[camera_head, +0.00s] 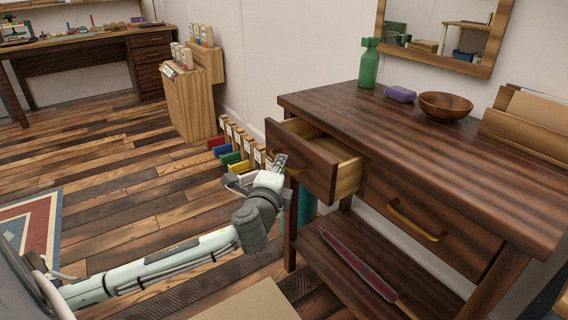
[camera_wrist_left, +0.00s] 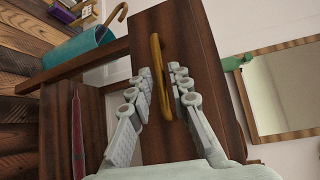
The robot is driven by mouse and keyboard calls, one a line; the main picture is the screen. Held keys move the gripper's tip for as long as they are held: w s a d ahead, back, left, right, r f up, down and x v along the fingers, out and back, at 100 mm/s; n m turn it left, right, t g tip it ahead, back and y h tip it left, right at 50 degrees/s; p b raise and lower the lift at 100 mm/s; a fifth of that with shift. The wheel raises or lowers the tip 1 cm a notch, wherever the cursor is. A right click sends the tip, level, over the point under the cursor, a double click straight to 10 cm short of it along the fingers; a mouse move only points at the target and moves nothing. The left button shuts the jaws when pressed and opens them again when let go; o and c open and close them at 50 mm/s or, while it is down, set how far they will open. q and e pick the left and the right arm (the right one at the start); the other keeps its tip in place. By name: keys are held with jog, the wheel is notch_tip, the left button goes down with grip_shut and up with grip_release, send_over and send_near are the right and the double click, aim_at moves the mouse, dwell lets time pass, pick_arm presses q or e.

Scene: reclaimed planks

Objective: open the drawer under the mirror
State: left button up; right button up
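A dark wooden console table (camera_head: 470,178) stands under a wood-framed mirror (camera_head: 437,62) on the wall. Its left drawer (camera_head: 318,173) is pulled partly out, with its pale inside showing. Its right drawer (camera_head: 425,215) is closed and has a brass handle. My left gripper (camera_head: 281,166) is at the front of the left drawer. The mirror also shows there (camera_wrist_left: 285,90). My right gripper is in neither view.
A green bottle (camera_head: 369,64), purple soap (camera_head: 400,94) and wooden bowl (camera_head: 445,105) stand on the tabletop. A long red item (camera_head: 357,262) lies on the lower shelf. A teal container (camera_head: 307,205) stands beneath the open drawer. Floor to the left is mostly clear.

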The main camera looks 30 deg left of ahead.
pick_arm(q)
jog(key=shift+x, duration=1.25)
grip_shut()
